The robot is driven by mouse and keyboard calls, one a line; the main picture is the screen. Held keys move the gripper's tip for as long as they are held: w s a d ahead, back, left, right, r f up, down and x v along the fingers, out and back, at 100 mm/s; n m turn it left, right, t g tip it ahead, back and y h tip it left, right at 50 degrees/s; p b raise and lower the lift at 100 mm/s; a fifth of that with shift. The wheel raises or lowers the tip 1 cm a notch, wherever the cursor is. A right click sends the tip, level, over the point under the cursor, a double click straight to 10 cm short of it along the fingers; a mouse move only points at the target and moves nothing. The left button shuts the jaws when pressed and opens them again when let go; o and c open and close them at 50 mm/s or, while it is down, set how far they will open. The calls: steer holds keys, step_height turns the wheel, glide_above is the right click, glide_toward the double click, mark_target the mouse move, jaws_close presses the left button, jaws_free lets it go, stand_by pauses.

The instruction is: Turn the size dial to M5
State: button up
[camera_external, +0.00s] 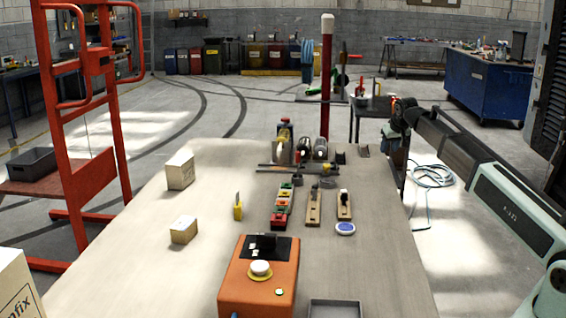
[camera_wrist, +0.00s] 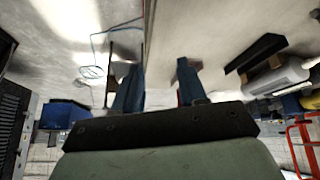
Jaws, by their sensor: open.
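An orange box (camera_external: 258,290) stands at the near end of the table in the external view. On its top is a round white knob (camera_external: 260,268) on a yellow ring, with a black panel (camera_external: 265,247) behind it. This knob may be the size dial; no size marks such as M5 are readable. My gripper shows in the wrist view (camera_wrist: 158,85), with two blue fingers apart and nothing between them. In the external view my arm reaches from the right, its end beside the table's far right edge, well away from the orange box. The knob is not seen in the wrist view.
A red post (camera_external: 326,90) rises behind.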

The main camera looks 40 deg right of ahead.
steer(key=s+a+r+n+y, duration=0.15)
steer(key=a+r, duration=0.25)
steer(key=a, duration=1.1)
steer(key=s+a+r+n+y, duration=0.1)
steer(key=s+a+r+n, duration=0.2)
steer(key=a, duration=1.2)
steer(key=a+r+n+y, duration=0.15)
steer(key=a+r, duration=0.35)
steer(key=a, duration=1)
steer(key=n+g+y, duration=0.2)
steer(key=n, duration=0.6)
glide_toward(270, 235)
steer(key=x, duration=0.8)
steer(key=shift+w+f, duration=0.15)
steer(key=shift+f, duration=0.25)
steer(key=shift+c, duration=0.3)
jaws_close()
